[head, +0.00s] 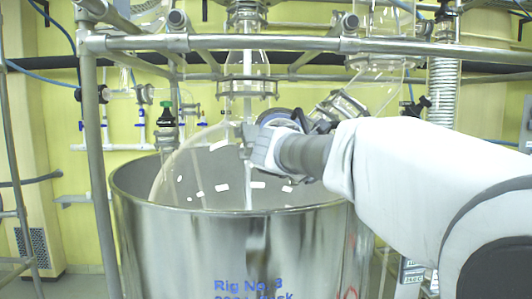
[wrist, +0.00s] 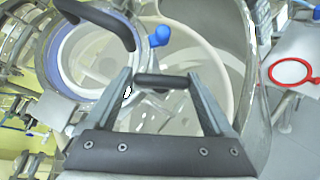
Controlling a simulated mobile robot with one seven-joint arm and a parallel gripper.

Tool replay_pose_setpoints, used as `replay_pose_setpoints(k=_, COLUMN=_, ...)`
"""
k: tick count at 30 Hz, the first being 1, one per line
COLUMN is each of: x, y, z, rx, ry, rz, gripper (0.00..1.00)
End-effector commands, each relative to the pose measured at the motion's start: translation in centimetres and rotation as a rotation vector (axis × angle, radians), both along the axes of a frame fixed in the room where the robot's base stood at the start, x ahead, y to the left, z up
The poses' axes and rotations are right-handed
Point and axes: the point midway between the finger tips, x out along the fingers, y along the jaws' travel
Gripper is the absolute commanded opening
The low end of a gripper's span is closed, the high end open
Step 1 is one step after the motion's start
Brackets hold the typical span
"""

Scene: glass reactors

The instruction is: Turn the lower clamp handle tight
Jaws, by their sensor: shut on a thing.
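My gripper (head: 258,148) reaches in from the right in the head view, over the rim of the steel vessel. In the wrist view its two grey fingers (wrist: 163,82) are shut on a short black bar, the clamp handle (wrist: 162,79), which spans crosswise between the fingertips. In the head view the gripper hides this handle. A larger curved black handle (wrist: 105,20) arches at the upper left of the wrist view, beside a white ring flange with a blue band (wrist: 48,52). A blue knob (wrist: 160,36) sits just beyond the fingertips.
The steel vessel (head: 230,245) stands below my gripper, with a glass vessel (head: 190,160) inside it. Metal frame rails (head: 270,43) cross above. A vertical post (head: 95,150) stands at left. A red ring (wrist: 290,72) shows at right in the wrist view.

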Motion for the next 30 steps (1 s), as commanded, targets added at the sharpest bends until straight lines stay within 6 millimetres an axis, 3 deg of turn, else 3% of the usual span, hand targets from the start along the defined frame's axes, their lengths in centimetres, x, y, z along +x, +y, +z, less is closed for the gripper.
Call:
replay_pose_setpoints(k=15, x=0.02, y=-0.17, z=-0.35, rx=0.237, ry=0.079, rz=-0.217, gripper=0.32)
replay_pose_setpoints(k=30, x=-0.02, y=-0.19, z=-0.64, rx=0.277, ry=0.09, rz=-0.253, gripper=0.32)
